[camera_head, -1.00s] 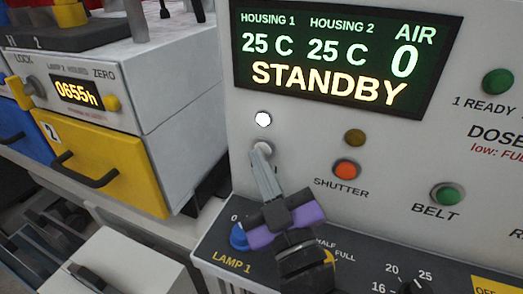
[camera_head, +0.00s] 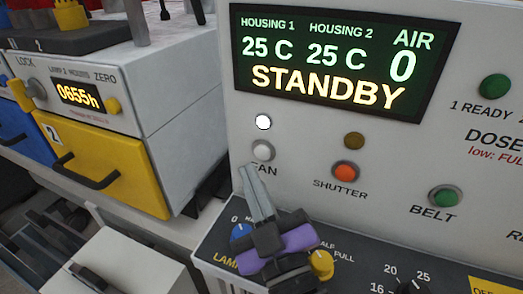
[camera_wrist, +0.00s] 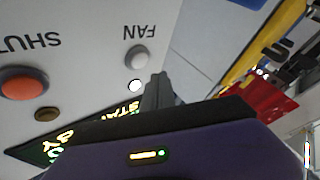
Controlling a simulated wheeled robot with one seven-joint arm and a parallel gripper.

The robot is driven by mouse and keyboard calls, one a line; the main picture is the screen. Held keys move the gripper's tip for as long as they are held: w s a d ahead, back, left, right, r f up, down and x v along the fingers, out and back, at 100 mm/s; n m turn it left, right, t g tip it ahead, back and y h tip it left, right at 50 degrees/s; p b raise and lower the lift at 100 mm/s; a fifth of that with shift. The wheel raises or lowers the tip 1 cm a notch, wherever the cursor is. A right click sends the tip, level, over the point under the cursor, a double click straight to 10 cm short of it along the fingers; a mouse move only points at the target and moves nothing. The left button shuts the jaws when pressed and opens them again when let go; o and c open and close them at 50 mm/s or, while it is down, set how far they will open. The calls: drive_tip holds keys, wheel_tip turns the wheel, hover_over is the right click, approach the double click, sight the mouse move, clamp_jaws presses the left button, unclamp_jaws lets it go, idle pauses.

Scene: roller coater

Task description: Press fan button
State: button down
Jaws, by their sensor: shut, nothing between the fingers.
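The fan button (camera_head: 263,150) is a white round button on the pale panel, with its label partly hidden by my gripper. A lit white lamp (camera_head: 263,121) sits just above it. My gripper (camera_head: 249,172) is shut and empty, with its fingertips just below and left of the button in the head view, apart from it as far as I can tell. In the wrist view the fan button (camera_wrist: 137,56) shows uncovered, and my fingertips (camera_wrist: 158,78) are beside it. The display (camera_head: 330,65) reads STANDBY and AIR 0.
The orange shutter button (camera_head: 345,171) and green belt button (camera_head: 445,196) are to the right. A blue lamp knob (camera_head: 241,231) and a yellow knob (camera_head: 320,263) stand below on a dark panel. A yellow drawer (camera_head: 110,167) is at the left.

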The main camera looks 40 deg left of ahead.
drive_tip(key=shift+s+d+p, duration=0.15)
drive_tip(key=shift+s+d, duration=0.05)
drive_tip(key=shift+s, duration=0.55)
drive_tip(key=shift+s+d+p, duration=0.15)
drive_tip(key=shift+s, duration=0.6)
